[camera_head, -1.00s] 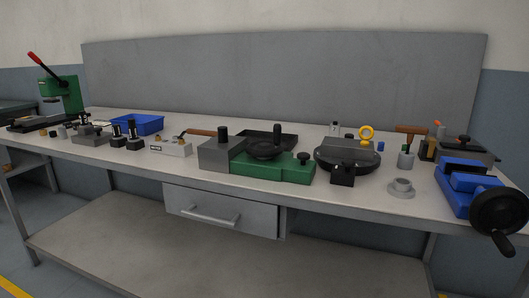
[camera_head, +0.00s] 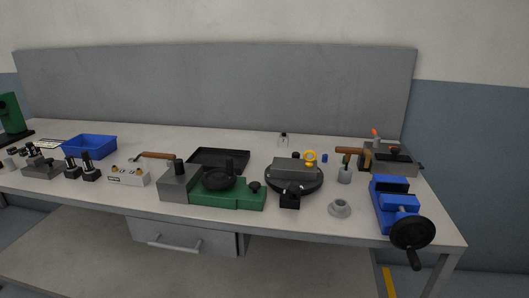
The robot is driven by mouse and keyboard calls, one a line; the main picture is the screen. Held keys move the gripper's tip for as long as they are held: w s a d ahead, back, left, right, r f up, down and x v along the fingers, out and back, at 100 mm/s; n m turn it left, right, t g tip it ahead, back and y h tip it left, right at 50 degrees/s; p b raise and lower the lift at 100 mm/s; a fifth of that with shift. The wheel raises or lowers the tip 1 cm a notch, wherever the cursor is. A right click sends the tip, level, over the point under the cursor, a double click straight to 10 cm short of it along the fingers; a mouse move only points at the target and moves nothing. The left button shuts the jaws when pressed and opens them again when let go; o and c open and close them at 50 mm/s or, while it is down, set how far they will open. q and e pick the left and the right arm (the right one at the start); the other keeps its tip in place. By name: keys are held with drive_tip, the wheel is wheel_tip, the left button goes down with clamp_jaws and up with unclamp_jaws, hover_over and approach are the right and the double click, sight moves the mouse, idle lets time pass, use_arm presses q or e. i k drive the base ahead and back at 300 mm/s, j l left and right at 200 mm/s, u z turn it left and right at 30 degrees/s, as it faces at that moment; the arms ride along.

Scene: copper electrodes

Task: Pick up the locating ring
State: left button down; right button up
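A small grey flanged ring (camera_head: 340,208), which looks like the locating ring, lies flat on the workbench (camera_head: 300,222) near its front edge. It sits between the round black fixture and the blue vise, apart from both. A yellow upright ring (camera_head: 310,158) stands behind it at the back of the fixture. Neither of my grippers is in view.
The blue vise (camera_head: 393,200) with a black handwheel (camera_head: 412,231) stands to the right. The black fixture (camera_head: 293,184) and green device (camera_head: 235,196) stand left. A grey cup with a tool (camera_head: 345,175) is behind the ring. The bench around the ring is clear.

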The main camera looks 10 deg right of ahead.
sight(339, 208)
drive_tip(key=l, duration=1.6)
